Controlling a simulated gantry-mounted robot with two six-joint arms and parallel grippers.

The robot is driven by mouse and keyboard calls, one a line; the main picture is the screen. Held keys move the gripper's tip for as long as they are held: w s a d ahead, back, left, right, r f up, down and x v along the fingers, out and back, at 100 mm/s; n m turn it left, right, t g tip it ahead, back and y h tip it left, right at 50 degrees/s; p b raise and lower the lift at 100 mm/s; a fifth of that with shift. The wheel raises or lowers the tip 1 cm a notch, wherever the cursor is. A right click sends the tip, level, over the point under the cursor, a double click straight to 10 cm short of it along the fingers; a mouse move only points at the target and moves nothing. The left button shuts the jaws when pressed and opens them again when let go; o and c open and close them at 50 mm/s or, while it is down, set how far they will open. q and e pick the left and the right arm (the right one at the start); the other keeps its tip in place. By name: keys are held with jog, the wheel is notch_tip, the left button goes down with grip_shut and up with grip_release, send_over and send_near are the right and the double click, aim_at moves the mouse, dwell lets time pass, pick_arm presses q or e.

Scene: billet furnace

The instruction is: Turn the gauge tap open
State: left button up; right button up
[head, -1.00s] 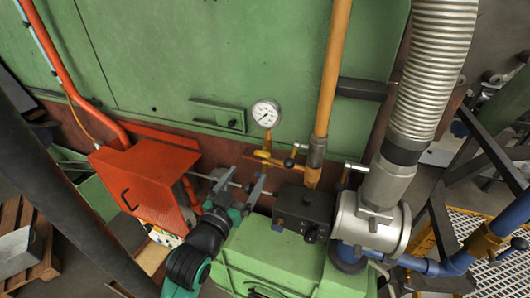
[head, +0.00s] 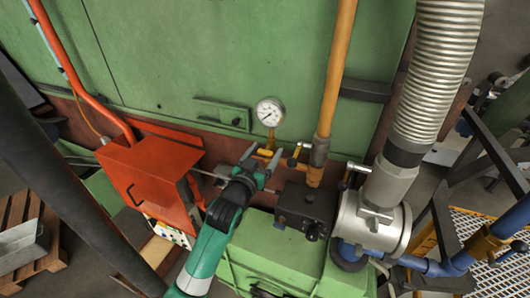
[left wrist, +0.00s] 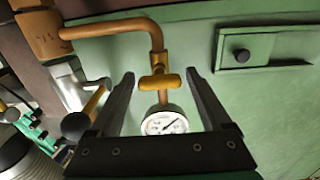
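The round white pressure gauge (head: 269,112) stands on a brass pipe against the green furnace wall. Its tap, a brass cross-handle (left wrist: 160,82), shows on the pipe beside the gauge (left wrist: 165,122) in the left wrist view. In the head view my left gripper (head: 261,156) is just below the gauge and partly hides the tap. My left gripper (left wrist: 160,75) is open, with one finger on each side of the tap handle in the wrist view. Gaps show between handle and fingers; how deep it sits between them is unclear. My right gripper is not in view.
A black-knobbed lever (head: 294,158) and orange pipe (head: 335,80) are close on the right. A black box (head: 306,207) lies below them. A red cabinet (head: 155,180) stands at left. A ribbed metal duct (head: 435,70) rises at right.

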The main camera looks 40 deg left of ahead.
pick_arm(q)
jog(key=c, duration=1.2)
jog(key=shift+o, duration=0.2)
jog(key=shift+n, duration=0.3)
jog(key=n+b, duration=0.2)
jog(key=n, duration=0.1)
jog(key=shift+f, duration=0.1)
jog(key=n+b, duration=0.2)
jog(key=n, duration=0.2)
jog(key=shift+a+n, duration=0.1)
jog(key=shift+n, duration=0.3)
jog(key=n+b, duration=0.2)
jog(key=n, duration=0.2)
jog(key=shift+n, duration=0.3)
jog(key=n+b, duration=0.1)
jog(key=n, duration=0.3)
jog(key=shift+n, duration=0.4)
